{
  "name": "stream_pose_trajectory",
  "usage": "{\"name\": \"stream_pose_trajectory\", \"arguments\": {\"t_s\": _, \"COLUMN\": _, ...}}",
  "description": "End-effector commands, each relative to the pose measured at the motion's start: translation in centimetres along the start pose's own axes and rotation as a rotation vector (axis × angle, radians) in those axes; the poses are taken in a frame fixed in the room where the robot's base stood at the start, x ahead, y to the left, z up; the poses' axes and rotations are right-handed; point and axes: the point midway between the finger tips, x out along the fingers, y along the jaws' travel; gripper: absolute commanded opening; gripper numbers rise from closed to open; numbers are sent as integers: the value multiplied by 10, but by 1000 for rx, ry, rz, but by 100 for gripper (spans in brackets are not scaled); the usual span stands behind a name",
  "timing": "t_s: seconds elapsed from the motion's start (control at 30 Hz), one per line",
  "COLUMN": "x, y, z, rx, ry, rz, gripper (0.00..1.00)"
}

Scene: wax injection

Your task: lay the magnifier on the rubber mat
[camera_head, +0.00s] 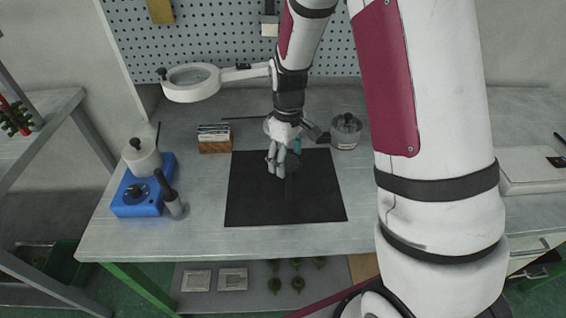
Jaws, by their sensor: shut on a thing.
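The black rubber mat (250,205) lies flat on the middle of the workbench. My gripper (278,172) is over the back half of the mat, pointing down. It is shut on a small dark thing (291,185), apparently the magnifier. Its outline is hard to make out against the black mat, and my fingers hide part of it. I cannot tell whether it touches the mat. A bit of teal (297,146) shows beside my gripper.
A ring lamp (190,98) hangs over the back left. A card holder (214,146) stands left of the mat's back corner, a lidded pot (345,132) behind its right side. A blue heater unit (140,200) stands at the left. The mat's front is clear.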

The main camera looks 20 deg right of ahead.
Motion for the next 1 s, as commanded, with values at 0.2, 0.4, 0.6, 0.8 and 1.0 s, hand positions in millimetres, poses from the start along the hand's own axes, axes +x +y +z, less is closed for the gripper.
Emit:
{"name": "stream_pose_trajectory", "arguments": {"t_s": 0.2, "x": 2, "y": 5, "z": -17, "rx": 0, "ry": 0, "rz": 0, "gripper": 38}}
{"name": "stream_pose_trajectory", "arguments": {"t_s": 0.4, "x": 24, "y": 4, "z": -17, "rx": 1, "ry": -3, "rz": -2, "gripper": 38}}
{"name": "stream_pose_trajectory", "arguments": {"t_s": 0.6, "x": 37, "y": 5, "z": -17, "rx": 1, "ry": 1, "rz": 1, "gripper": 38}}
{"name": "stream_pose_trajectory", "arguments": {"t_s": 0.8, "x": 38, "y": 5, "z": -17, "rx": 1, "ry": 1, "rz": 0, "gripper": 38}}
{"name": "stream_pose_trajectory", "arguments": {"t_s": 1.0, "x": 40, "y": 5, "z": -17, "rx": 1, "ry": 0, "rz": 0, "gripper": 88}}
